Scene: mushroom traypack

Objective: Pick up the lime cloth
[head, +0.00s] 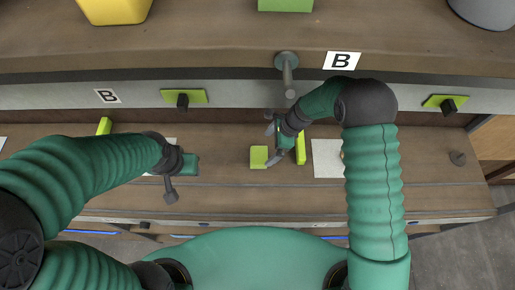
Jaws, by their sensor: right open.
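The lime cloth (259,157) looks like a small flat square on the wooden worktop, near the middle of the head view. My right gripper (270,142) is open just above and right of it in the picture. One finger reaches to the cloth's right edge; I cannot tell whether it touches. My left gripper (171,190) is over the worktop further left, away from the cloth. Its jaws are too unclear to read.
Upright lime pieces stand right of the cloth (301,148) and at the far left (104,125). A white sheet (327,158) lies to the right. A metal tap-like post (287,70) juts from the shelf. A yellow bin (114,8) and a green bin (285,4) stand above.

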